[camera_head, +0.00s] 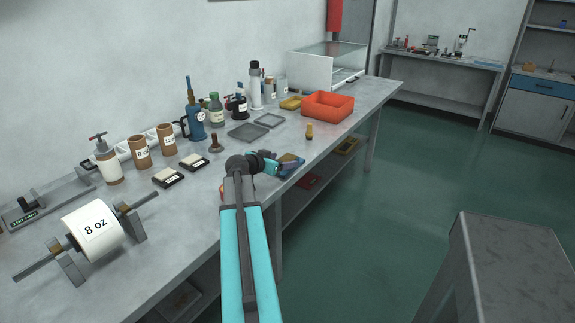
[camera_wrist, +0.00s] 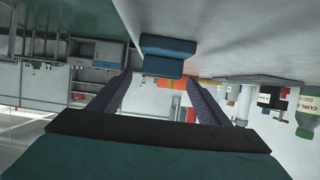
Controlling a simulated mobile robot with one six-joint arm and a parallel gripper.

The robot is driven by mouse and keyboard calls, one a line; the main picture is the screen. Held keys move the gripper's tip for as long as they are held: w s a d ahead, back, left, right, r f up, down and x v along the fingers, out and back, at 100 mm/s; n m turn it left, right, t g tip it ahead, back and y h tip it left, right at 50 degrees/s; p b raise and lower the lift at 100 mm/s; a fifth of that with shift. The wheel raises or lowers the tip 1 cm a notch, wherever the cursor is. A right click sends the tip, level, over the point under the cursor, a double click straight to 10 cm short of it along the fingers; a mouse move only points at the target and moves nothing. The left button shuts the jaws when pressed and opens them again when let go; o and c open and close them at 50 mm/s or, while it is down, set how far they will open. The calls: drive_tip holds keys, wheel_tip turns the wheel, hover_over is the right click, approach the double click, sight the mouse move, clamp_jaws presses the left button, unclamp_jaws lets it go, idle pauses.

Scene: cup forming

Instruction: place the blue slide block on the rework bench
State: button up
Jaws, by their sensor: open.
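A blue stepped block (camera_wrist: 168,47), apparently the slide block, shows in the wrist view against the grey bench surface. It lies just ahead of my gripper (camera_wrist: 158,80), around the line between the two fingertips. The fingers are apart, with nothing visibly held. In the head view my gripper (camera_head: 270,162) is low over the front edge of the near bench (camera_head: 215,215).
An orange bin (camera_head: 328,106), a small yellow bottle (camera_head: 309,132) and grey trays (camera_head: 248,132) stand beyond my gripper. A second bench (camera_head: 440,60) stands far back. A grey stand (camera_head: 510,265) is at lower right; green floor is clear between.

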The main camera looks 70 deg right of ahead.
sight(287, 159)
drive_tip(key=shift+d, duration=0.1)
drive_tip(key=shift+p+x, duration=0.9)
drive_tip(key=shift+x, duration=1.6)
drive_tip(key=shift+f, duration=0.1)
clamp_jaws()
drive_tip(key=shift+w, duration=0.1)
